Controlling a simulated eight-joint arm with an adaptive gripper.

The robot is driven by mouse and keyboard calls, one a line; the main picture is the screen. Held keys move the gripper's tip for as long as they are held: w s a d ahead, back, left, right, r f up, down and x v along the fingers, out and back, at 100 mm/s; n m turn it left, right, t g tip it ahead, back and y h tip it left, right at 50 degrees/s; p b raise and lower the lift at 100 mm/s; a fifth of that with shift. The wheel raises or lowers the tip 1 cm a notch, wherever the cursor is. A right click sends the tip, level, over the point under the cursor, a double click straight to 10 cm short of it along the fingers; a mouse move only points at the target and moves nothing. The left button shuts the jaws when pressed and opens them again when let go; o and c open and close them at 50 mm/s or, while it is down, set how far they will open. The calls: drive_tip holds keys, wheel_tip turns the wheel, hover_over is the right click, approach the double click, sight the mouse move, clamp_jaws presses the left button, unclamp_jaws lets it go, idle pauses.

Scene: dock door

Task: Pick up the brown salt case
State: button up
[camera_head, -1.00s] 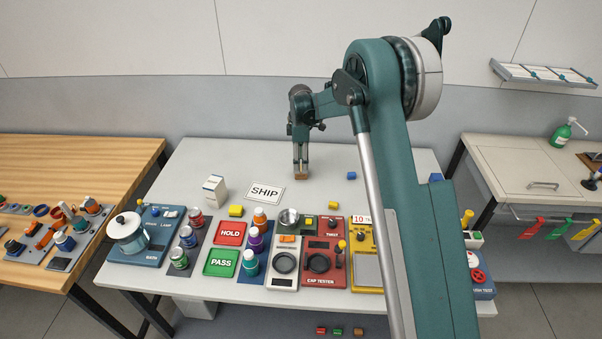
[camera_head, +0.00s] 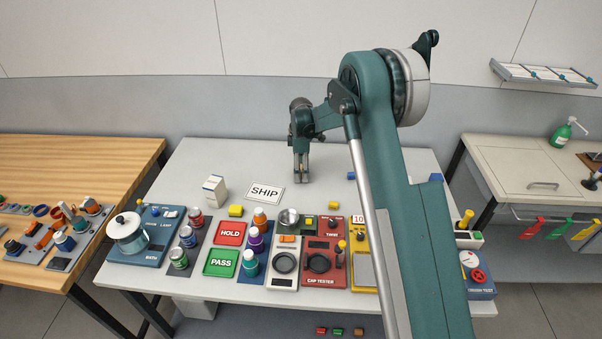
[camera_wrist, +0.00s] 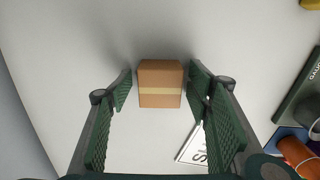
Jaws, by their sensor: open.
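The brown salt case (camera_wrist: 160,72) is a small box with a pale tape band across it. In the wrist view it sits on the light bench top, between the tips of my gripper (camera_wrist: 160,82). The green ribbed fingers are open, with a gap on each side of the case, and do not appear to touch it. In the head view my gripper (camera_head: 301,181) points straight down at the back of the bench, behind the SHIP card, and its fingers mostly hide the case.
The SHIP card (camera_head: 265,193) lies just left and in front of my gripper. A white carton (camera_head: 215,189) stands farther left, and a blue block (camera_head: 351,176) lies to the right. Bottles, HOLD and PASS pads and testers fill the bench front. The bench around the case is clear.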

idle(0.4)
drive_tip(key=c, duration=1)
drive_tip(key=shift+r, duration=0.1)
drive_tip(key=shift+r, duration=4.95)
